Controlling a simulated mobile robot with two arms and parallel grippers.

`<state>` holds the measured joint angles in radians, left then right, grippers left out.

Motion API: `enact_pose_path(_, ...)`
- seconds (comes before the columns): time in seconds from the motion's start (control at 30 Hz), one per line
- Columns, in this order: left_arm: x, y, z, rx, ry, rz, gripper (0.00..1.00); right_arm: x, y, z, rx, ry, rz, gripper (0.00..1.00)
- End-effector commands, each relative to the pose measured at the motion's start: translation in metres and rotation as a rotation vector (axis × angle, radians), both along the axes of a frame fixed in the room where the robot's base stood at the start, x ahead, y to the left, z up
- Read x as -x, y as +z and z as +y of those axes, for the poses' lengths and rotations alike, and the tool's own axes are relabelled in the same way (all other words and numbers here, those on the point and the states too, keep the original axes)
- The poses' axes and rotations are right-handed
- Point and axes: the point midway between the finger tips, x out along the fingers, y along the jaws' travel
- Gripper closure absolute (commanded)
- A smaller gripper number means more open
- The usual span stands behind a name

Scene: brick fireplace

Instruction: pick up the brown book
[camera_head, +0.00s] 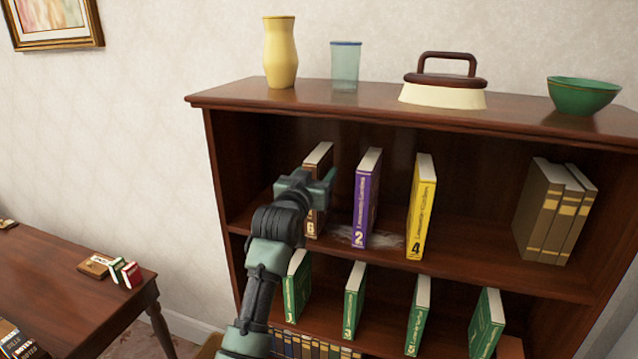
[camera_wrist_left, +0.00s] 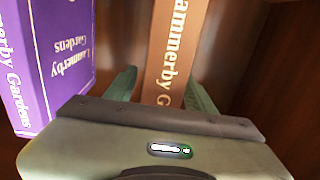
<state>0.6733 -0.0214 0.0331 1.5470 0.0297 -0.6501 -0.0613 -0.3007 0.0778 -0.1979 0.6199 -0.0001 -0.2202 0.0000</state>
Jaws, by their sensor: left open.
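The brown book (camera_head: 317,222) stands upright on the upper shelf, left of the purple book, with its spine facing out. My left gripper (camera_head: 306,184) is in front of it and hides the middle of its spine. In the left wrist view the brown book (camera_wrist_left: 172,50) shows between the two green fingers of the open left gripper (camera_wrist_left: 161,90), one finger on each side. I cannot tell whether either finger touches it. My right gripper is not in view.
A purple book (camera_head: 366,198) stands close on the right, then a yellow book (camera_head: 421,208). Several brown-and-tan books (camera_head: 555,210) lean at the right. A vase (camera_head: 280,52), glass (camera_head: 345,67), iron (camera_head: 443,92) and green bowl (camera_head: 583,97) stand on top.

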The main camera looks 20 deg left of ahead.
Motion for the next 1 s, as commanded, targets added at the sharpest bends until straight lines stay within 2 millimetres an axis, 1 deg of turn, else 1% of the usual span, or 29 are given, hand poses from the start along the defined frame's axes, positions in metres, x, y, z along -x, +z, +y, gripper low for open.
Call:
enact_pose_path(0.03,-0.0058,0.0021,-0.0002,0.0,0.0,0.001,0.45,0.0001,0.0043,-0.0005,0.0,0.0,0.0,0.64)
enact_pose_path(0.13,-0.0123,0.0008,-0.0004,0.0,0.0,0.0,0.45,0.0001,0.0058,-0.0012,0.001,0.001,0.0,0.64)
enact_pose_path(0.37,-0.0137,-0.0007,-0.0004,0.0,-0.001,-0.001,0.45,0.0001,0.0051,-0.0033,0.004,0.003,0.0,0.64)
enact_pose_path(0.4,-0.0136,-0.0007,-0.0004,0.0,-0.001,-0.001,0.48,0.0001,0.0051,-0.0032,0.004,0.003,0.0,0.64)
enact_pose_path(0.47,-0.0136,-0.0008,-0.0004,0.0,-0.001,-0.001,0.65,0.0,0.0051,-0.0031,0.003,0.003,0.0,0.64)
enact_pose_path(0.5,-0.0136,-0.0008,-0.0005,0.0,-0.001,-0.001,0.76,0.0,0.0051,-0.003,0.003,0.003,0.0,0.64)
enact_pose_path(0.6,-0.0135,-0.0008,-0.0004,0.0,-0.001,0.0,1.0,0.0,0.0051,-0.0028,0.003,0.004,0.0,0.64)
enact_pose_path(1.0,-0.0134,-0.0011,-0.0005,0.001,-0.001,0.0,1.0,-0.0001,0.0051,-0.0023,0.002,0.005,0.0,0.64)
